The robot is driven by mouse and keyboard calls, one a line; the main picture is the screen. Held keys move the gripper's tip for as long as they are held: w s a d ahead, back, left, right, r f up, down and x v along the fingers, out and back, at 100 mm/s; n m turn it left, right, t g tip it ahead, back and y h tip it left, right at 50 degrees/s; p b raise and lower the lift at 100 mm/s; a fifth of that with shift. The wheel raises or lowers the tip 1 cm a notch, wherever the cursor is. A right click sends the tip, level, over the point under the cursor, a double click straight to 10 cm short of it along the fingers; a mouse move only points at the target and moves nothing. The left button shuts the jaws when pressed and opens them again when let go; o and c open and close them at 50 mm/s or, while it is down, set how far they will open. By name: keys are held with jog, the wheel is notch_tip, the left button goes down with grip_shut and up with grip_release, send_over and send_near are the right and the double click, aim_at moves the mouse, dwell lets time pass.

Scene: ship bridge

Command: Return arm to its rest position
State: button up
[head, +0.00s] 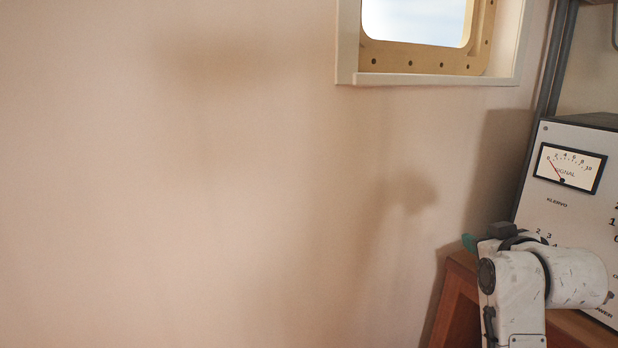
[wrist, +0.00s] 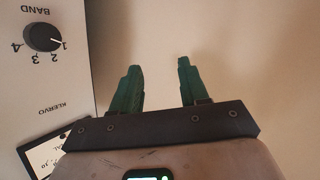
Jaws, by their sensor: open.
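My gripper (wrist: 156,90) shows in the wrist view with its two green fingers apart and nothing between them. Bare wall lies beyond the fingertips. In the head view my white arm stands at the lower right, in front of the instrument panel. Only a small bit of green shows beside the arm there, so most of the gripper is hidden in that view.
A grey instrument panel (head: 585,215) with a signal meter (head: 569,168) stands at the right on a wooden cabinet (head: 462,290). Its band knob (wrist: 43,37) is left of my gripper in the wrist view. A window (head: 425,40) is above. The pale wall (head: 200,180) fills the left.

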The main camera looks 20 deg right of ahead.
jog(key=s+a+f+n+g+y, duration=0.1)
jog(key=s+a+f+g+y, duration=0.1)
jog(key=a+f, duration=0.45)
jog(key=s+a+f+g+y, duration=0.1)
jog(key=s+a+f, duration=0.25)
jog(key=f, duration=0.55)
jog(key=s+a+f+g+y+p, duration=0.1)
jog(key=s+a+f+g, duration=0.3)
jog(key=s+a+f, duration=0.3)
jog(key=s+a+f+n+g+y, duration=0.1)
jog(key=s+a+f+g, duration=0.3)
jog(key=s, duration=1.3)
jog(key=a+f+y, duration=0.1)
jog(key=a+f, duration=0.2)
jog(key=f, duration=0.3)
jog(key=shift+a+f+g+p, duration=0.25)
jog(key=shift+f+g+p, duration=0.05)
jog(key=shift+f+p, duration=0.1)
